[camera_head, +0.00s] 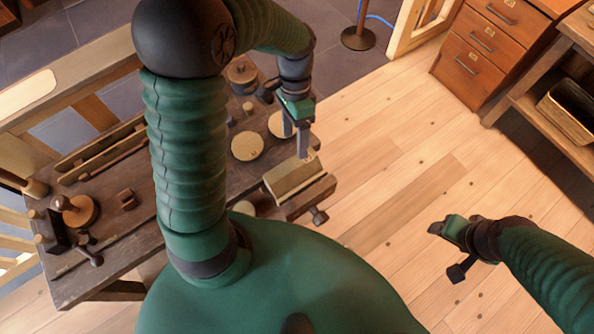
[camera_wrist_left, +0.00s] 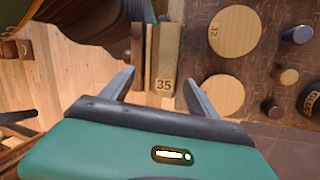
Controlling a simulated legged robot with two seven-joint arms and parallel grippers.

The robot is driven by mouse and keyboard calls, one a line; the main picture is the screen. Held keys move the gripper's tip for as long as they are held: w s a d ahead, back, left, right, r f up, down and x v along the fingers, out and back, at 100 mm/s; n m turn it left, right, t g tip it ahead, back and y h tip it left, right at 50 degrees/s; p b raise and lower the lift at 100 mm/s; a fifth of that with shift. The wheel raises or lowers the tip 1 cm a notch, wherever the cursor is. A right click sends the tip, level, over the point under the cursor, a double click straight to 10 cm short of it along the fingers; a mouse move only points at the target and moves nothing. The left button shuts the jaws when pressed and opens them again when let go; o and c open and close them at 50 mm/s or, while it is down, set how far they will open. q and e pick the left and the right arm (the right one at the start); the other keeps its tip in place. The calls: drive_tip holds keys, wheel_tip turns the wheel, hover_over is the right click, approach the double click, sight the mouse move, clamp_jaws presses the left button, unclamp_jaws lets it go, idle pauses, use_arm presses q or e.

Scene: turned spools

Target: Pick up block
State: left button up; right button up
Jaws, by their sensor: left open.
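A pale wooden block marked 35 (camera_wrist_left: 165,60) shows in the left wrist view, beside a darker wooden strip. In the head view the block (camera_head: 290,174) lies at the right edge of the workbench, below my left gripper. My left gripper (camera_head: 296,140) is open over the bench's right end, fingers pointing down. In the left wrist view its fingers (camera_wrist_left: 158,86) lie on either side of the block with gaps; I cannot tell whether either touches. My right gripper (camera_head: 446,230) hangs over the bare floor, away from the block; its jaws are too small to judge.
The workbench (camera_head: 120,245) holds round wooden discs, one (camera_head: 247,145) near my left gripper, and turned spools (camera_head: 75,210) at the left. A vise handle (camera_head: 319,215) sticks out at the bench's right edge. Drawers (camera_head: 485,45) stand at the back right. The middle floor is clear.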

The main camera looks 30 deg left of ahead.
sight(291, 163)
use_arm(q)
drive_tip(key=f, duration=0.2)
drive_tip(key=a+f, duration=0.1)
drive_tip(key=f, duration=0.1)
drive_tip(key=s+a+f, duration=0.1)
drive_tip(key=f, duration=0.1)
drive_tip(key=shift+b, duration=0.4)
drive_tip(key=f, duration=0.1)
drive_tip(key=d, duration=0.1)
drive_tip(key=f, duration=0.1)
drive_tip(key=shift+s+d+f+b, duration=0.25)
drive_tip(key=shift+s+f+b, duration=0.05)
drive_tip(key=shift+s+f, duration=0.05)
drive_tip(key=shift+d+f, duration=0.2)
drive_tip(key=shift+d, duration=0.3)
drive_tip(key=shift+a+f, duration=0.1)
drive_tip(key=shift+a, duration=0.45)
drive_tip(key=c, duration=0.6)
drive_tip(key=shift+c, duration=1.3)
drive_tip(key=shift+d, duration=0.3)
clamp_jaws()
use_arm(e)
drive_tip(key=shift+w+a+f, duration=0.15)
drive_tip(key=shift+a+f, duration=0.55)
drive_tip(key=shift+f, duration=0.1)
use_arm(q)
drive_tip(key=shift+a, duration=0.1)
